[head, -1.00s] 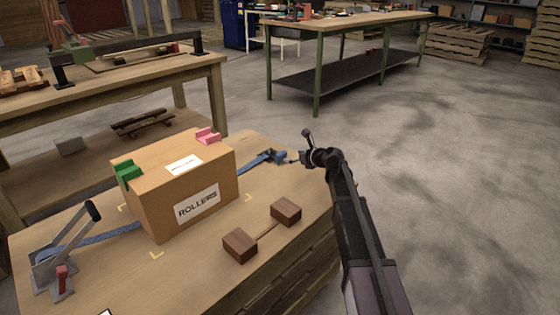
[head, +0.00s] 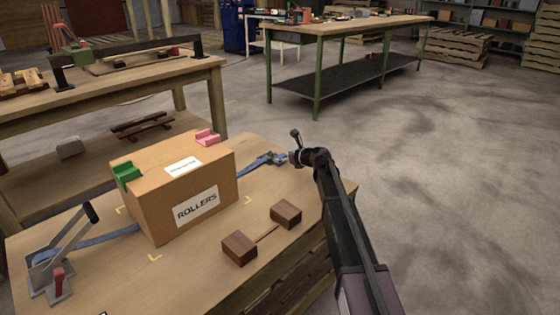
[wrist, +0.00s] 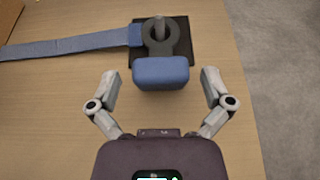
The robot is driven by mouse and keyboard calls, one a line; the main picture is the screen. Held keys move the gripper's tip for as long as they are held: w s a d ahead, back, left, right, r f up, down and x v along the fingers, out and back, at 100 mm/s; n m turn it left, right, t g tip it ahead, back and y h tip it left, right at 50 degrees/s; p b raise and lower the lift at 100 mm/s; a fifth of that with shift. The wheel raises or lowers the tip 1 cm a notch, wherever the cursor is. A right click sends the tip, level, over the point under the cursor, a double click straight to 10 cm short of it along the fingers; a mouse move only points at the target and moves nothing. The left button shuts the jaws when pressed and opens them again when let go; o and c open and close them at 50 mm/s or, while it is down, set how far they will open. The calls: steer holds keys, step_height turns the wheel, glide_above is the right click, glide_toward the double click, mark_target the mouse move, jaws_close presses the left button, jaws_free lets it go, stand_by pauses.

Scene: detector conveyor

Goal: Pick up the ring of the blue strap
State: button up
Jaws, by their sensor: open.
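The blue strap (wrist: 70,45) lies flat on the table and runs under the box in the head view (head: 255,167). Its dark ring (wrist: 177,40) sits around an upright grey peg (wrist: 160,30) on a black base plate (wrist: 192,55) in the wrist view. A blue block-like grip (wrist: 166,73) is on the near side of the ring. My gripper (wrist: 158,75) is open, with one finger on each side of the blue grip and a gap on both sides. In the head view my gripper (head: 288,158) is at the table's right end, and the ring is hard to make out there.
A cardboard box (head: 160,213) labelled ROLLERS stands on the table, with green (head: 126,174) and pink (head: 208,138) corner pieces on top. A lever device (head: 62,262) stands at the left. Two brown blocks (head: 239,249) lie at the front. Open floor is to the right.

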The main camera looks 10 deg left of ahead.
steer(key=shift+b+x, duration=0.4)
steer(key=shift+x, duration=0.85)
steer(key=shift+c, duration=0.2)
steer(key=c, duration=1.1)
steer(key=shift+r, duration=0.2)
step_height(320, 180, up, 2)
steer(key=p, duration=0.2)
steer(key=shift+p, duration=0.3)
steer(key=shift+r+p, duration=0.85)
steer(key=shift+r, duration=0.05)
steer(key=s+d, duration=0.3)
steer(key=s, duration=0.1)
steer(key=s+d, duration=0.3)
steer(key=s, duration=0.2)
steer(key=s+d, duration=0.3)
steer(key=s, duration=0.1)
steer(key=shift+s+r+p, duration=0.15)
steer(key=shift+r+p, duration=0.25)
